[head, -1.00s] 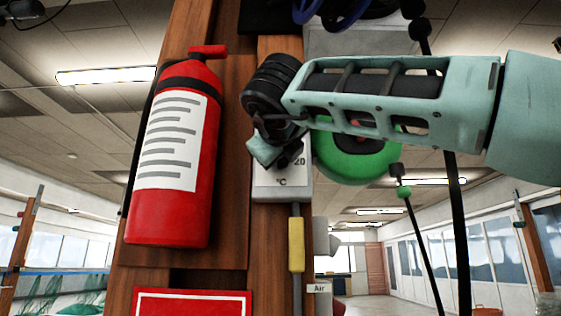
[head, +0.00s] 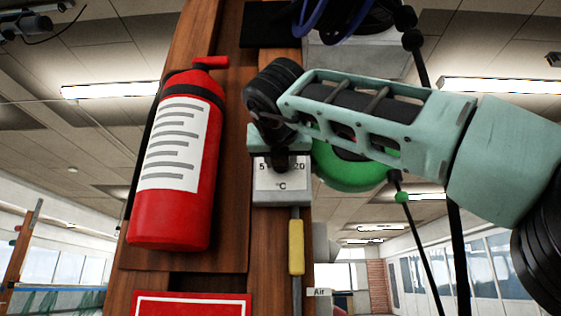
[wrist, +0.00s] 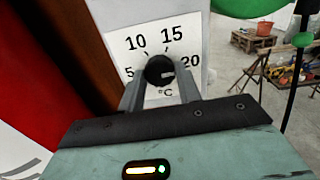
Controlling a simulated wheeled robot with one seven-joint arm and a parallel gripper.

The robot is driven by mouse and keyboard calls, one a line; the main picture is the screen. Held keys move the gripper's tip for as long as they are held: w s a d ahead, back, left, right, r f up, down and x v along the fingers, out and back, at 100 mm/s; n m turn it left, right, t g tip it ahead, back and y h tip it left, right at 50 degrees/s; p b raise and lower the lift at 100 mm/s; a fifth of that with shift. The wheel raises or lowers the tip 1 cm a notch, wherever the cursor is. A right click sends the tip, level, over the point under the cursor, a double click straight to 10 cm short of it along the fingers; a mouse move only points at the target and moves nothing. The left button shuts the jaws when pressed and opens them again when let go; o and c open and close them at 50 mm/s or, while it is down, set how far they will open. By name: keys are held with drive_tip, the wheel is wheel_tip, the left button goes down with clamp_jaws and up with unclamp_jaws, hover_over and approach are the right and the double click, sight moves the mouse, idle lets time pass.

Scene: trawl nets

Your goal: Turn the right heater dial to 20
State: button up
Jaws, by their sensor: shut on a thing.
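The heater control is a pale box (head: 282,190) on the wooden post, with a white scale marked 5, 10, 15, 20 and °C. Its round black dial (wrist: 159,68) shows in the wrist view, with a white mark pointing to the right, toward the 20 side; I cannot tell if it lines up exactly. My gripper (wrist: 160,84) is shut on the dial, one grey finger on each side. In the head view my gripper (head: 281,158) covers the dial and the top of the scale, leaving 5 and 20 visible.
A red fire extinguisher (head: 175,160) hangs close on the left. A green round object (head: 350,172) is behind my arm on the right. A cable with a yellow sleeve (head: 296,246) runs down from the box. A dark pole (head: 455,240) stands at the right.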

drive_tip(key=shift+f+m, duration=0.1)
drive_tip(key=shift+m, duration=0.2)
drive_tip(key=o, duration=1)
drive_tip(key=s+b, duration=0.4)
drive_tip(key=s, duration=1.3)
drive_tip(key=shift+s+a, duration=0.2)
drive_tip(key=shift+a, duration=0.15)
